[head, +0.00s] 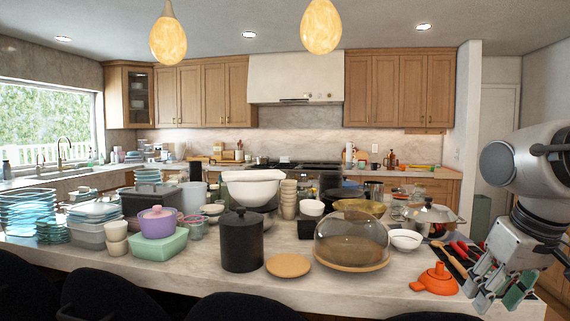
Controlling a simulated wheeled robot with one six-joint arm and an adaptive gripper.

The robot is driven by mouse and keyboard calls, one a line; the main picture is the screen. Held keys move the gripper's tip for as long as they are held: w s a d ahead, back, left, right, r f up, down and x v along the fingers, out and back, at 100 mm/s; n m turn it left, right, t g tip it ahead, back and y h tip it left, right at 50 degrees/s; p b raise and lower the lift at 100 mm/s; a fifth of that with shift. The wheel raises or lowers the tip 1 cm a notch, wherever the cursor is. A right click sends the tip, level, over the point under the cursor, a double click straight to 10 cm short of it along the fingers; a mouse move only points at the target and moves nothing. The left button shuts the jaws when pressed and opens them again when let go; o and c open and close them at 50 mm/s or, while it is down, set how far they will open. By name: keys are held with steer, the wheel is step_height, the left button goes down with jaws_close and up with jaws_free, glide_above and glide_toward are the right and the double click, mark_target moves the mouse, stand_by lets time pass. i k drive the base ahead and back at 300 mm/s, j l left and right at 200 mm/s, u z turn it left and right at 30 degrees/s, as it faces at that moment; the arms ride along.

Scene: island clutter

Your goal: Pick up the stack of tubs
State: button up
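Several groups of stacked containers stand on the island's left side, and I cannot tell for sure which one is the stack of tubs. Two small cream tubs, one on the other (117,238), stand near the front. Behind them are grey-white boxes with pale blue lids (93,212), stacked. A taller stack of beige cups (288,199) stands mid-island beside a white bowl (252,187). My gripper (497,292) hangs at the far right, pointing down over the island's right end, far from all these stacks. Its fingers look apart, with nothing clearly held.
The island countertop (330,285) is crowded. A black canister (241,240), a glass dome (351,238), a green box (159,244) with a purple pot (158,221), and an orange funnel (436,280) stand near the front. Dark chairs (110,294) line the front edge.

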mark_target(284, 160)
steer(key=z, duration=1)
steer(key=i+l+z, duration=0.1)
steer(key=l+z, duration=0.2)
steer(key=l, duration=0.15)
steer(key=i+l+z, duration=0.15)
steer(key=l+z, duration=0.15)
steer(key=l, duration=0.15)
steer(key=i+l+z, duration=0.15)
steer(key=l+z, duration=0.15)
steer(key=l, duration=0.15)
steer(key=i+l+z, duration=0.85)
steer(key=i, duration=0.25)
steer(key=i+u, duration=0.35)
steer(key=i+l+u, duration=0.35)
steer(key=i, duration=0.15)
steer(key=i+j+u, duration=0.25)
steer(key=u, duration=0.15)
steer(key=i+u, duration=0.75)
steer(key=i+l+u, duration=0.1)
steer(key=i+u, duration=0.5)
steer(key=i, duration=0.95)
steer(key=i+l+u, duration=0.15)
steer(key=i, duration=1)
steer(key=i+z, duration=0.1)
steer(key=i, duration=2.25)
steer(key=i+u, duration=0.4)
steer(key=i, duration=0.3)
steer(key=i+l+u, duration=0.2)
steer(key=i+u, duration=0.2)
steer(key=i, duration=0.25)
